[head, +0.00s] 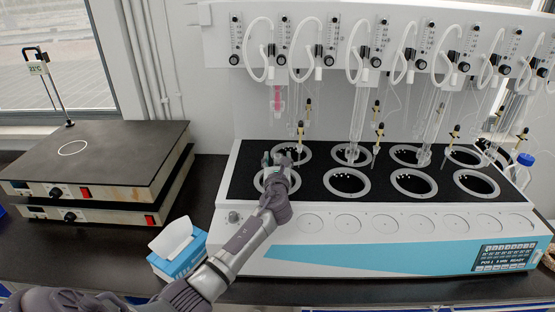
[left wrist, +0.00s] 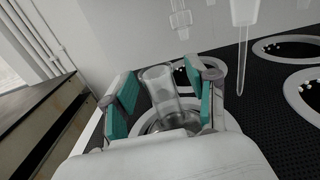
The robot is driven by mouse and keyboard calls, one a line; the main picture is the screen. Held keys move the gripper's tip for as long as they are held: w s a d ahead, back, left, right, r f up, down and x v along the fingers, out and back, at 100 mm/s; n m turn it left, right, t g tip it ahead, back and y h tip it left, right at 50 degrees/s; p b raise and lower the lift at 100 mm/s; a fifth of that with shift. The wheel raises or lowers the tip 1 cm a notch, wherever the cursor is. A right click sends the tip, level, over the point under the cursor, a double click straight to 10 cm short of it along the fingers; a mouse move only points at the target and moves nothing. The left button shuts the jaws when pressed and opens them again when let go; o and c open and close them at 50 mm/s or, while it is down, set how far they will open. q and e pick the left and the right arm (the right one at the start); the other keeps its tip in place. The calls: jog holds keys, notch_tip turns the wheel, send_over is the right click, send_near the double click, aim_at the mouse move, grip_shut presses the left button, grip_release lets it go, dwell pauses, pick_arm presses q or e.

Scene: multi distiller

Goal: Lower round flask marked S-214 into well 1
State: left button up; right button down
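A clear glass flask neck (left wrist: 162,92) stands between the two teal pads of my left gripper (left wrist: 163,75) in the left wrist view. Gaps show between the pads and the glass, so the gripper looks open around the neck. The flask's round body is mostly hidden by my gripper, and no S-214 label is readable. In the head view my left gripper (head: 283,158) is over the front-left well (head: 264,183) of the distiller, whose ring shows partly around my wrist. My right gripper is not in view.
Glass tubes (head: 358,125) hang above the back wells. A slim glass tube (left wrist: 243,60) hangs close right of my gripper. Other front wells (head: 346,182) look empty. A hotplate stack (head: 95,165) and a tissue box (head: 178,252) stand left of the distiller.

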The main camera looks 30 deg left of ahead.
pick_arm(q)
jog(key=shift+s+d+f, duration=0.1)
jog(key=shift+s+d, duration=0.2)
jog(key=shift+s, duration=0.2)
jog(key=v, duration=1.1)
